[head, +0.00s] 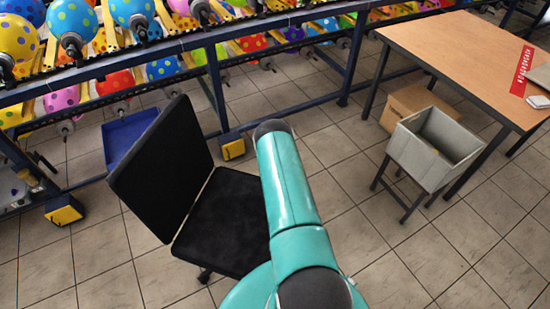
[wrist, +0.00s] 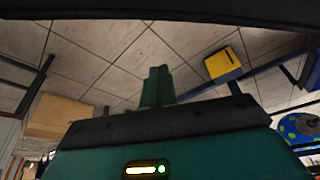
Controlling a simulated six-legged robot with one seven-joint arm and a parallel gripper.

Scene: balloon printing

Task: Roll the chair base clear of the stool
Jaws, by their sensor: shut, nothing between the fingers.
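The black office chair stands left of centre in the head view, its seat (head: 226,215) partly behind my teal arm. Only a small part of the chair base (head: 205,275) shows below the seat's front edge. The stool (head: 412,207) stands to the right, its dark legs under a grey bin; bare floor shows between it and the chair. My gripper is hidden behind my arm in the head view. In the wrist view my gripper (wrist: 157,85) is shut and empty, its green fingers together against floor tiles. A dark band crosses the top of that view; I cannot tell what it is.
A balloon rack with dark blue rails (head: 210,70) runs behind the chair, with yellow-capped feet (head: 233,149). A blue bin (head: 126,136) is behind the backrest. A wooden table (head: 455,45), grey bin (head: 430,150) and cardboard box (head: 408,103) are right. Tiled floor (head: 330,150) is clear between.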

